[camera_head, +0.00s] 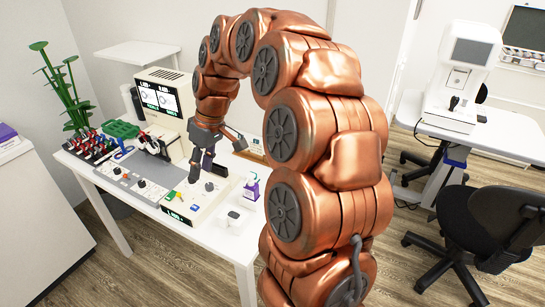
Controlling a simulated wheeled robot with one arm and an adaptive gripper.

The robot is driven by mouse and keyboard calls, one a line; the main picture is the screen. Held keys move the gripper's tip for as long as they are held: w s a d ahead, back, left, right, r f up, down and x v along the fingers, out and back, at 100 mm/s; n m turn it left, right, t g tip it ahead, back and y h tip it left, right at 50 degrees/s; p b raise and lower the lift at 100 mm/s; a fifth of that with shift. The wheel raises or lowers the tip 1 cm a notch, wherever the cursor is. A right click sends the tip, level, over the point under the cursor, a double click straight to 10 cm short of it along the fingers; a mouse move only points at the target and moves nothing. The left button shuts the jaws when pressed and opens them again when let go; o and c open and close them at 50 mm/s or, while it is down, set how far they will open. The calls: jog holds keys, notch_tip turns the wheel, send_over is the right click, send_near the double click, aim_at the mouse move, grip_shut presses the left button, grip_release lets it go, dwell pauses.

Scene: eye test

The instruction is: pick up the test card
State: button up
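I cannot pick out the test card for certain. A small white and purple item (252,188) stands on the white table (238,246) near its right edge, to the right of a cream device (196,206) with a lit display on its front. My gripper (217,157) hangs above the table behind this device, with its dark fingers spread apart. A small dark purple piece (208,160) shows between the fingers; I cannot tell whether it is apart from them. I see nothing clamped. The white and purple item is apart from my gripper, lower and to the right.
Racks of red and dark pieces (92,146) and a green tray (121,129) are at left. My copper arm hides the table's right side.

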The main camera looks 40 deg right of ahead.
jog(key=w+d+f+t+b, duration=0.15)
jog(key=w+d, duration=0.25)
jog(key=d, duration=0.5)
jog(key=w+d+f+t, duration=0.1)
jog(key=w+d+f, duration=0.25)
jog(key=d, duration=0.55)
jog(key=shift+h, duration=0.9)
jog(key=d+f, duration=0.1)
jog(key=d, duration=0.4)
jog(key=d+f, duration=0.2)
jog(key=d, duration=0.3)
jog(key=s+d+f, duration=0.1)
jog(key=d+f, duration=0.1)
jog(key=d, duration=0.3)
jog(key=shift+d+f, duration=0.1)
jog(key=shift+d, duration=0.25)
jog(key=shift+d+f, duration=0.15)
jog(key=shift+f, duration=0.1)
jog(key=x, duration=0.2)
jog(key=p+x, duration=0.1)
jog(key=x, duration=0.1)
jog(key=p+x, duration=0.1)
jog(key=x, duration=0.1)
jog(key=shift+w+a, duration=0.3)
jog(key=shift+a, duration=0.05)
jog(key=shift+w+f+p, duration=0.2)
jog(key=shift+f+p, duration=0.1)
jog(key=shift+f, duration=0.2)
jog(key=shift+c, duration=0.2)
grip_shut()
